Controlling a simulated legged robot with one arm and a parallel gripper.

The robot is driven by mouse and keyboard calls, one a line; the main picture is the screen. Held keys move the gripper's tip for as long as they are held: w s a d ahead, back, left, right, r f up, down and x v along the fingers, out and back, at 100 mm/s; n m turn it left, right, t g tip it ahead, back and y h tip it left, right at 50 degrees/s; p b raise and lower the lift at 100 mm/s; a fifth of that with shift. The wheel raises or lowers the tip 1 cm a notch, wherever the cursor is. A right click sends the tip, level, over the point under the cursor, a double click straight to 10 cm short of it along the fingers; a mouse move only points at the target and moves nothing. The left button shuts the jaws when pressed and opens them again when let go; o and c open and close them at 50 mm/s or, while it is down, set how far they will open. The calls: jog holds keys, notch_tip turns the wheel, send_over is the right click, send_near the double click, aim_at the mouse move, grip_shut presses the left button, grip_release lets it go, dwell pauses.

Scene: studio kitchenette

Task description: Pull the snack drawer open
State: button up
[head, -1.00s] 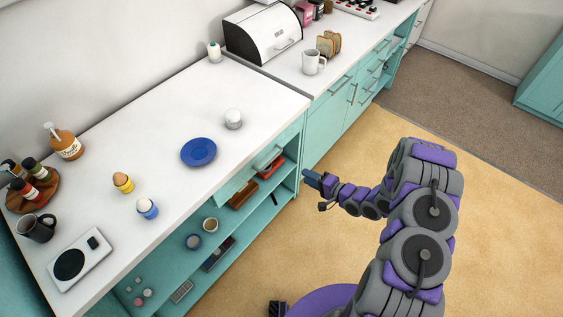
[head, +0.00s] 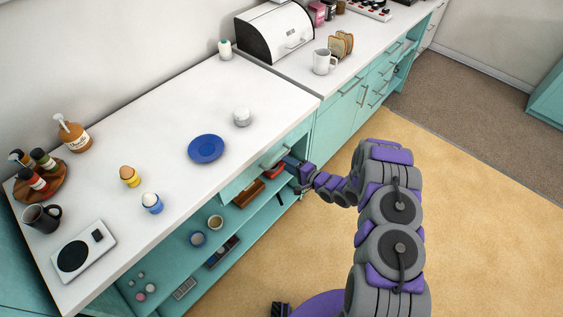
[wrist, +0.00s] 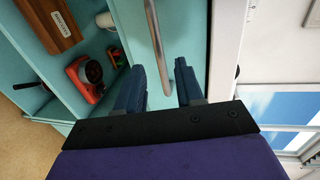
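The snack drawer (head: 240,181) is a teal front right under the white counter, and it looks closed. No label shows on it. Its metal bar handle (head: 274,157) also shows in the wrist view (wrist: 155,40), running down between my fingers. My gripper (head: 288,163) is at the right end of this handle. In the wrist view my gripper (wrist: 160,82) has its two blue fingers apart, one on each side of the bar, with a gap visible on both sides. Nothing is held.
An open shelf (head: 262,213) below the drawer holds a brown box (head: 248,193), a red item (wrist: 88,78), cups and small things. The counter (head: 180,190) above carries a blue plate (head: 206,148) and a white jar (head: 242,117). The floor (head: 300,240) in front is clear.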

jog(key=shift+x, duration=2)
grip_shut()
